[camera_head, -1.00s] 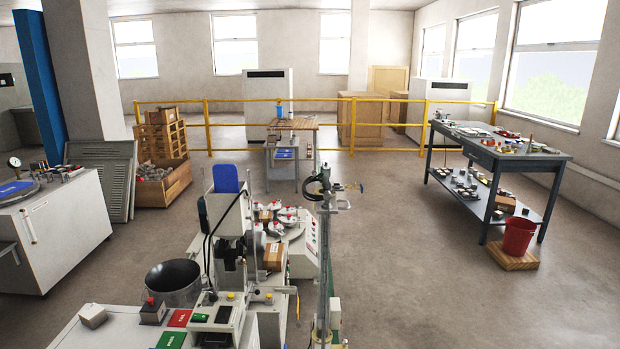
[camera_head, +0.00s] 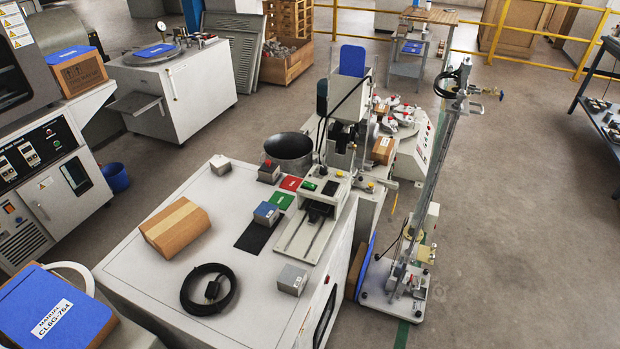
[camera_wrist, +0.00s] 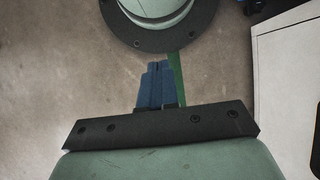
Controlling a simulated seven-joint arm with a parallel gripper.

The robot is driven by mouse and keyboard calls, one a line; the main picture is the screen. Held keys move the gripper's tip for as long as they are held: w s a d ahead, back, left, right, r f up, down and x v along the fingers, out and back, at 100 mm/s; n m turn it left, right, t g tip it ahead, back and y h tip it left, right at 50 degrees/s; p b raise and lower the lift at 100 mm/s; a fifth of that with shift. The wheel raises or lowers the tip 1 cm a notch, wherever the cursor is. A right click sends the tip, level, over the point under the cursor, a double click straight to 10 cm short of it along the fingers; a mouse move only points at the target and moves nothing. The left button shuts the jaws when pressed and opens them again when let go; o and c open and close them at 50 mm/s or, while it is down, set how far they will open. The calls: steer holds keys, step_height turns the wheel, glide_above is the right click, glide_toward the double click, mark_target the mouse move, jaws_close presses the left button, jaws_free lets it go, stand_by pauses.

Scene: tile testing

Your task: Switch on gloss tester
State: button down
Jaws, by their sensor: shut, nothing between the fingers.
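In the wrist view, my gripper (camera_wrist: 155,66) has blue fingers close together, shut and empty, over the concrete floor. It does not show in the head view. I cannot tell for sure which device is the gloss tester. In the head view, a white bench (camera_head: 160,212) carries a pale device with a dark block (camera_head: 317,212), a grey box with a blue top (camera_head: 266,213) and a plain grey box (camera_head: 292,279). Any power switch on these is too small to make out. My gripper touches none of them in the wrist view.
A panelled machine (camera_head: 45,165) stands at the left. The floor (camera_head: 520,240) at right is clear.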

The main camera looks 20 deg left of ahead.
steer(key=w+a+r+n+t, duration=0.1)
steer(key=w+r+t, duration=0.1)
steer(key=w+r, duration=0.6)
steer(key=w+r+t, duration=0.2)
steer(key=w+r, duration=0.2)
steer(key=w, duration=0.8)
steer(key=w+a+r+n+t+h, duration=0.1)
steer(key=w+a+r+n+t, duration=0.1)
steer(key=w+a+r, duration=0.3)
steer(key=w+a+r+n+t+h, duration=0.1)
steer(key=w+a+r+n, duration=0.2)
steer(key=w+r, duration=0.35)
step_height(320, 180, up, 22)
steer(key=n+t, duration=0.5)
steer(key=n, duration=0.7)
glide_above(306, 185)
steer(key=w+d, duration=0.2)
steer(key=d, duration=0.9)
steer(key=shift+w+a+r+h, duration=0.2)
steer(key=shift+a+h, duration=0.05)
steer(key=shift+h, duration=0.15)
steer(key=s+a+r+n+t, duration=0.2)
steer(key=a+r+n, duration=0.1)
steer(key=a+r, duration=0.5)
steer(key=shift+s+a+r+n, duration=0.2)
steer(key=shift+a+n, duration=0.1)
steer(key=shift+a, duration=0.5)
steer(key=shift+f, duration=0.1)
